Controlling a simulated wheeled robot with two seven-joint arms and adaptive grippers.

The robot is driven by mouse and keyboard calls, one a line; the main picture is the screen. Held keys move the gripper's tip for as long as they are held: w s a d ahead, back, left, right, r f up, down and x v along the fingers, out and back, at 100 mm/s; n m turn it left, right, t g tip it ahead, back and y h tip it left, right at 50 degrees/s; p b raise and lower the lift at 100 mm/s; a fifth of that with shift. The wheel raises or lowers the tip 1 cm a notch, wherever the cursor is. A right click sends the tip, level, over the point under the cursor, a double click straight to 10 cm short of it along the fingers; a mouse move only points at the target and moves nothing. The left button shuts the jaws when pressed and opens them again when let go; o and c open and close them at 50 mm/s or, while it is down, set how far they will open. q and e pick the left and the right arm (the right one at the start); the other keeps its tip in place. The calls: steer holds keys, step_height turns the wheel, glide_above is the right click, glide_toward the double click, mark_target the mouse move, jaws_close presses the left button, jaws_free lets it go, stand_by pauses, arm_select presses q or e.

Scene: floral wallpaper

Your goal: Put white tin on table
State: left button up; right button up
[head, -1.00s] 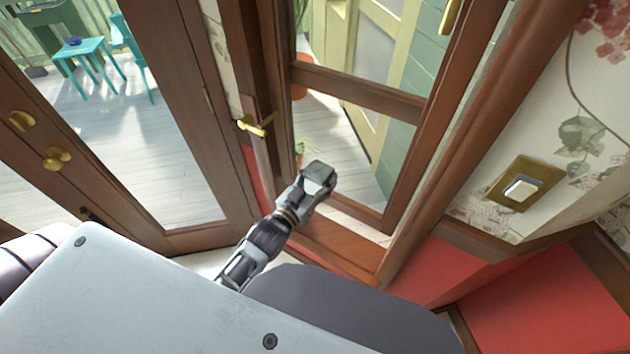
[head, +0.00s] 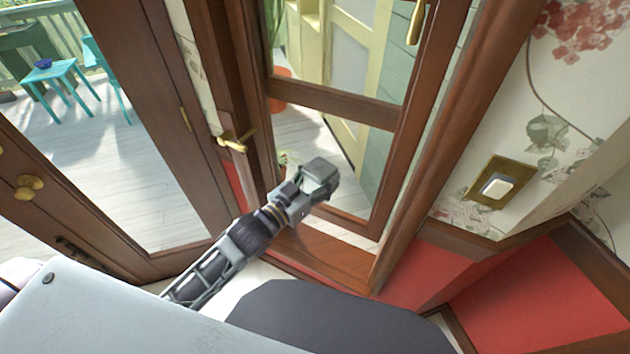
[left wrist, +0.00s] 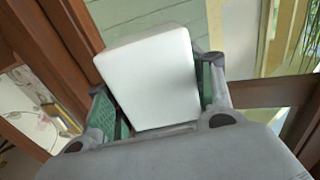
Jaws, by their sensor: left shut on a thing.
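A white tin (left wrist: 152,78) with a smooth, box-like face sits between the fingers of my left gripper (left wrist: 154,72) in the left wrist view. The fingers press on both of its sides. In the head view my left gripper (head: 322,182) is held out in front of a brown-framed glass door; the tin is hard to tell apart from the grey gripper end there. A small teal table (head: 62,72) stands outside on the deck, at the upper left of the head view, far from the gripper. My right gripper is not seen.
A blue bowl (head: 43,63) stands on the teal table, with a teal chair (head: 100,68) beside it. Glass doors with brass handles (head: 235,142) stand ahead and left. A floral wall with a light switch (head: 497,185) is at the right, above red panelling.

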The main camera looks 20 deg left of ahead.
arm_select(q)
steer(key=d+r+m+g+h, duration=0.2)
steer(key=d+r+h, duration=0.1)
steer(key=d+r, duration=0.2)
steer(key=shift+s+d+r+m+h, duration=0.2)
steer(key=shift+r+m+h, duration=0.2)
steer(key=shift+r, duration=1)
